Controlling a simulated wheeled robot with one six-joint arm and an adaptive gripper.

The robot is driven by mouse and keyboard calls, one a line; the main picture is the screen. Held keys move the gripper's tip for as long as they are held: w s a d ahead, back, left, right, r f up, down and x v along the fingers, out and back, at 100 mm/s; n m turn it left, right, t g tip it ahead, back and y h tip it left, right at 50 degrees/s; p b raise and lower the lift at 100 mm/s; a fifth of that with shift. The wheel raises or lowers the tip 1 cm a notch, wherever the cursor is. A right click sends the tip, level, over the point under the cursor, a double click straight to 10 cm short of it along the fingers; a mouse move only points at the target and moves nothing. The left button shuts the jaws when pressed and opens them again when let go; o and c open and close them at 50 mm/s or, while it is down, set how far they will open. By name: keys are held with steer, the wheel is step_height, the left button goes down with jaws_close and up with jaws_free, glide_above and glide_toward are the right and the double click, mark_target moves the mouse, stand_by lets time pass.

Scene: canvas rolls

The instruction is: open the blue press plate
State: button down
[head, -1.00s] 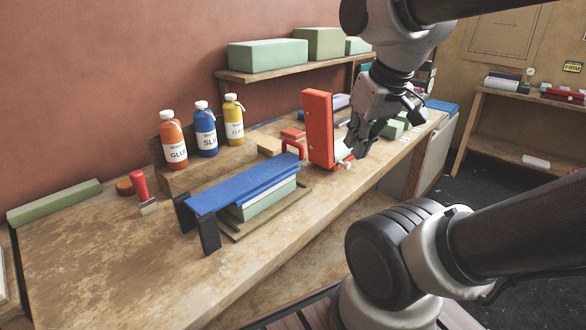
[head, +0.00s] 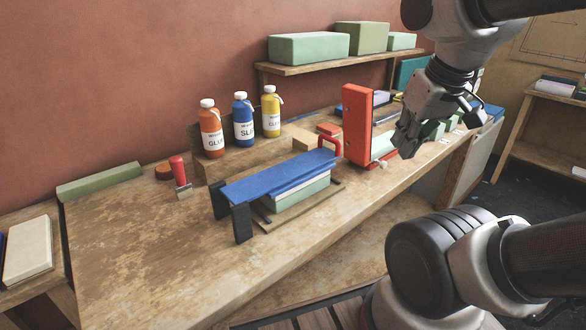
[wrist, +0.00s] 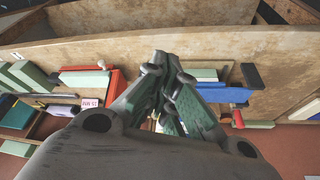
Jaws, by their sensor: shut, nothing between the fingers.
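The blue press plate (head: 270,180) lies flat, lowered over a pale green block stack (head: 300,194) on a thin board. A red loop handle (head: 331,146) stands at its far right end, and black legs (head: 242,222) at its near left end. My gripper (head: 406,150) is shut and empty, to the right of the plate beyond the red upright, not touching the plate. Its closed fingers (wrist: 163,62) show in the wrist view.
A tall red upright press (head: 357,125) stands between my gripper and the blue plate. Orange (head: 211,130), blue (head: 243,120) and yellow (head: 271,112) bottles stand behind. A red-handled stamp (head: 179,175) is at left. The bench (head: 140,240) is clear at front left.

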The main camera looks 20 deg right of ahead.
stand_by(0.4)
steer(key=c, duration=1.9)
jaws_free()
steer(key=shift+a, duration=0.1)
steer(key=o, duration=0.4)
steer(key=shift+w+a+f+g, duration=0.15)
steer(key=shift+w+f+g, duration=0.2)
steer(key=shift+f, duration=0.15)
steer(key=shift+w+a+f+g, duration=0.15)
steer(key=shift+w+f+g, duration=0.15)
steer(key=shift+f, duration=0.15)
steer(key=shift+o, duration=0.2)
steer(key=n+g+h, duration=0.2)
steer(key=n, duration=0.2)
glide_toward(329, 137)
steer(key=shift+n, duration=0.3)
steer(key=f, duration=0.2)
steer(key=d+f, duration=0.1)
steer(key=f, duration=0.5)
steer(key=shift+w+d+f, duration=0.15)
steer(key=shift+w+d, duration=0.1)
steer(key=shift+w, duration=0.15)
